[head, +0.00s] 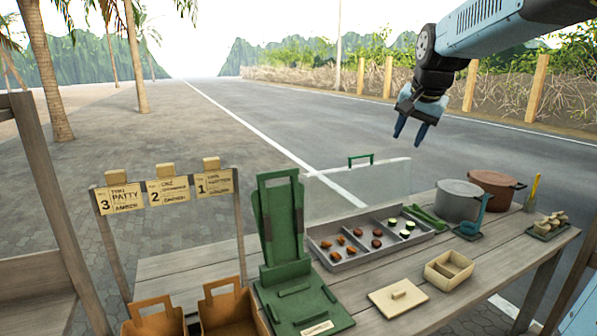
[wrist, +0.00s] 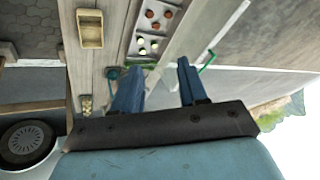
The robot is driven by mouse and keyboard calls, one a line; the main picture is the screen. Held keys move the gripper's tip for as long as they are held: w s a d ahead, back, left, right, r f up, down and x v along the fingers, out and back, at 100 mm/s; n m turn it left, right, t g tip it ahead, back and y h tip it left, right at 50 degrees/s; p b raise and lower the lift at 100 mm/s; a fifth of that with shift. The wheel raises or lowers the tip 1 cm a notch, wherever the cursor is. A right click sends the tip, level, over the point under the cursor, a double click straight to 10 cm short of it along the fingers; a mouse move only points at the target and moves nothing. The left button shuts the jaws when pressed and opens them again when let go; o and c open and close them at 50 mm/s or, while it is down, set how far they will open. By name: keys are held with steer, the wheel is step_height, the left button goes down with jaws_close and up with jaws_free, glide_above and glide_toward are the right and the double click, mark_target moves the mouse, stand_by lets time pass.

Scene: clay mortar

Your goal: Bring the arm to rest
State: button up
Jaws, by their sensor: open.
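My gripper (head: 411,131) hangs in the air at the upper right of the head view, above and behind the wooden counter (head: 420,311). Its two blue fingers point down and stand apart, with nothing between them. The wrist view also shows my gripper (wrist: 158,88), with its fingers spread and the counter below. My arm reaches in from the upper right corner of the head view and touches nothing there.
On the counter are a green press (head: 285,235), a sectioned tray (head: 345,262) of food pieces, a clear screen (head: 400,177), a small wooden box (head: 449,268), a grey pot (head: 458,200) and a brown pot (head: 492,188). A sign rack (head: 165,190) stands at left. Open road lies behind.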

steer(key=s+a+f+n, duration=0.1)
steer(key=s+f+n, duration=0.2)
steer(key=s, duration=1)
steer(key=s+a+f+n, duration=0.1)
steer(key=s+f+n, duration=0.2)
steer(key=s+f, duration=0.4)
steer(key=s, duration=0.6)
steer(key=shift+a+n, duration=0.25)
steer(key=shift+n, duration=0.15)
